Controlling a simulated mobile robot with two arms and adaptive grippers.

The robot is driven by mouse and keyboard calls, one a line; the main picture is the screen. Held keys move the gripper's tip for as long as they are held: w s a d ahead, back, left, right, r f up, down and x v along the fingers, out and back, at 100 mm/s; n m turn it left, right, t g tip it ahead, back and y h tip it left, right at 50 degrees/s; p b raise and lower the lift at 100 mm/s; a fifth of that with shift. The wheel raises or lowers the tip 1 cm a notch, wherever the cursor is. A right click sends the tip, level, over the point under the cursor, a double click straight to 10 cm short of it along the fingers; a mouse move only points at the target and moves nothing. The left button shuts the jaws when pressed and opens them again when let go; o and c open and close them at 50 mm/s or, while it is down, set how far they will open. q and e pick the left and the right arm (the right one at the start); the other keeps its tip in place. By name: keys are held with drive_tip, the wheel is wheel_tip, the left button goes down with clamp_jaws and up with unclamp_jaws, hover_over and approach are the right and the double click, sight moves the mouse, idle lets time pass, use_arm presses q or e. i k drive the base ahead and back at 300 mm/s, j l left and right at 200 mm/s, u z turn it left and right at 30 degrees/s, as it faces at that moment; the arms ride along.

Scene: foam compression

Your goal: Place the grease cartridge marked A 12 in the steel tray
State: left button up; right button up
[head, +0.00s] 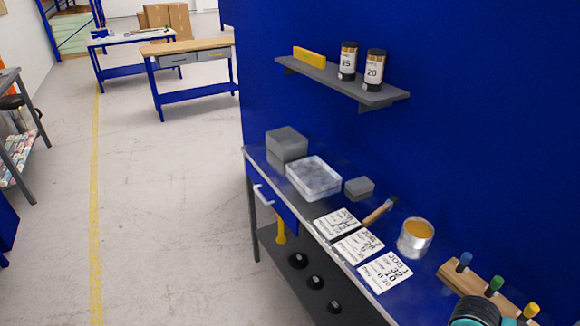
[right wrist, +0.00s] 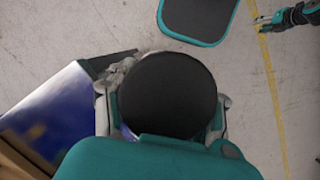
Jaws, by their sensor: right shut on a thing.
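My right gripper (right wrist: 162,108) is shut on a round thing with a black end, seen end-on in the right wrist view; it looks like a grease cartridge (right wrist: 165,88). Its label is hidden, so I cannot read a mark. My left gripper (right wrist: 268,22) shows small at the upper right of that view, apart from it; its jaws are too small to judge. The steel tray (head: 318,193) stands on the bench in the head view and looks empty. Two black-capped cartridges stand upright on the wall shelf, one (head: 348,61) seemingly marked 25, the other (head: 375,70) marked 20.
Grey blocks (head: 287,144) (head: 359,187) flank the tray. Several cards (head: 385,272), a brush (head: 379,211), an open can (head: 415,238) and a wooden rack (head: 453,272) of coloured-handled tools line the bench (head: 333,247). The shelf (head: 325,80) overhangs behind. Floor at left is clear.

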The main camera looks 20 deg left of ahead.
sight(317, 180)
drive_tip(key=i+j, duration=0.15)
drive_tip(key=j, duration=0.2)
drive_tip(key=i+j+z, duration=0.1)
drive_tip(key=j, duration=0.2)
drive_tip(key=i+j, duration=0.2)
drive_tip(key=j, duration=0.15)
drive_tip(key=i+j, duration=0.15)
drive_tip(key=j, duration=0.2)
drive_tip(key=i+j+z, duration=0.1)
drive_tip(key=j, duration=0.2)
drive_tip(key=i+j, duration=0.2)
drive_tip(key=j, duration=0.2)
drive_tip(key=i+j+z, duration=0.1)
drive_tip(key=j, duration=0.2)
drive_tip(key=i+j, duration=0.2)
drive_tip(key=i, duration=0.25)
